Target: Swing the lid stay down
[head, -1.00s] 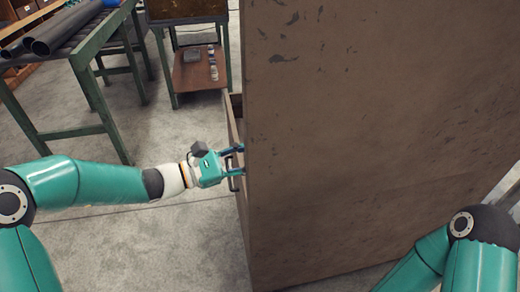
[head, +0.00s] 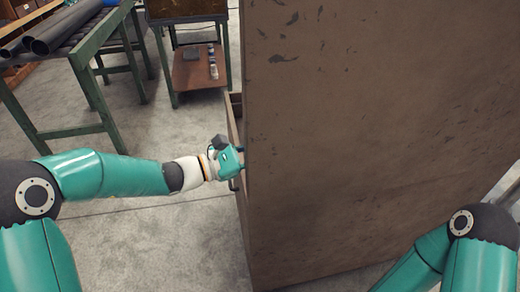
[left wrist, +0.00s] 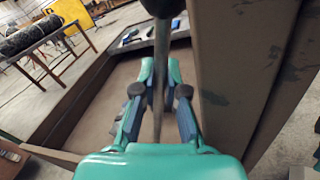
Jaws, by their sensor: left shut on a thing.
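The lid stay (left wrist: 162,50) is a thin grey bar in the left wrist view, running down the middle between the fingers. A dark rounded piece covers its top end. My left gripper (left wrist: 160,80) is shut on the bar, a blue-padded finger on each side. In the head view my left gripper (head: 229,160) is at the left edge of the raised brown lid (head: 380,120); the lid hides its fingertips and the stay. The lid stands upright and also shows at the right of the left wrist view (left wrist: 235,70). My right gripper is out of view.
The brown box (left wrist: 50,152) lies open behind the lid, its rim showing in the left wrist view. A green-framed rack (head: 100,45) with dark pipes stands at the upper left. A small brown shelf (head: 190,77) is beyond. Grey floor is clear on the left.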

